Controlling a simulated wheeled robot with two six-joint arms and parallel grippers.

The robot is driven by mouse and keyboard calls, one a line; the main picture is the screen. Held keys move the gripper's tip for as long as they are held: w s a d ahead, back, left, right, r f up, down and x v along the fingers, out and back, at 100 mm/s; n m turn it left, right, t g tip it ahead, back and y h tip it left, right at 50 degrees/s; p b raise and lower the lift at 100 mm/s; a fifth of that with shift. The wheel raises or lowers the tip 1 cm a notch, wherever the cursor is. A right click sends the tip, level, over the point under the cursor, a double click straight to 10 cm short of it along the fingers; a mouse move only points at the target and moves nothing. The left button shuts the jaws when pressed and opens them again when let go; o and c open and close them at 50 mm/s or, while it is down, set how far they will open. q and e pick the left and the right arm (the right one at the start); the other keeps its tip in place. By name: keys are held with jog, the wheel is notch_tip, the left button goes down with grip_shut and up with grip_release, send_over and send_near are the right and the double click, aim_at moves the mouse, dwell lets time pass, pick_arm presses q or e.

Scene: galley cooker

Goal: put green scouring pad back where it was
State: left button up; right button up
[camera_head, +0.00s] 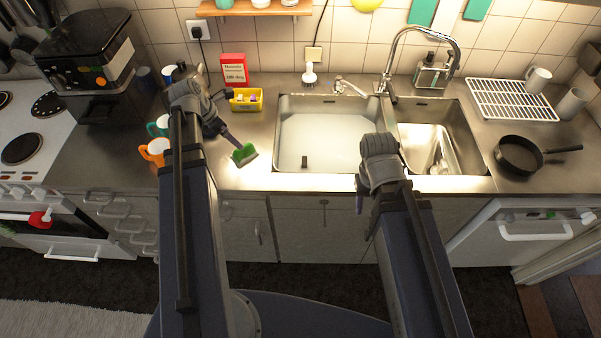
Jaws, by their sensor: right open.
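The green scouring pad (244,154) is on or just above the steel counter, left of the large sink basin. It looks tilted, with a paler lower edge. My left gripper (234,142) reaches down from the left, and its tip meets the pad's upper edge. I cannot tell whether its fingers grip the pad or only touch it. My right gripper (363,205) is open and empty. It points down by the counter's front edge, below the large basin and well to the right of the pad. Its fingers are partly hidden by its own arm.
The large sink basin (322,133) holds a small dark item. A yellow container (245,99) and a red box (235,70) stand behind the pad. Orange (153,152) and green mugs stand left of my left arm. A pan (519,155) is at right. Counter around the pad is clear.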

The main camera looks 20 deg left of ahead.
pick_arm(q)
jog(key=s+d+m+g+y, duration=0.1)
jog(key=s+d+m, duration=0.3)
jog(key=d+m, duration=0.6)
jog(key=s+d+f+m+g+y, duration=0.1)
jog(key=s+d+m, duration=0.3)
jog(key=d+m, duration=0.7)
jog(key=s+d+m+g+y, duration=0.1)
jog(key=s+d+m, duration=0.3)
jog(key=d+m, duration=0.6)
jog(key=shift+s+d+f+m+g+y, duration=0.2)
jog(key=shift+s+d+m+g+y, duration=0.2)
jog(key=shift+m, duration=0.3)
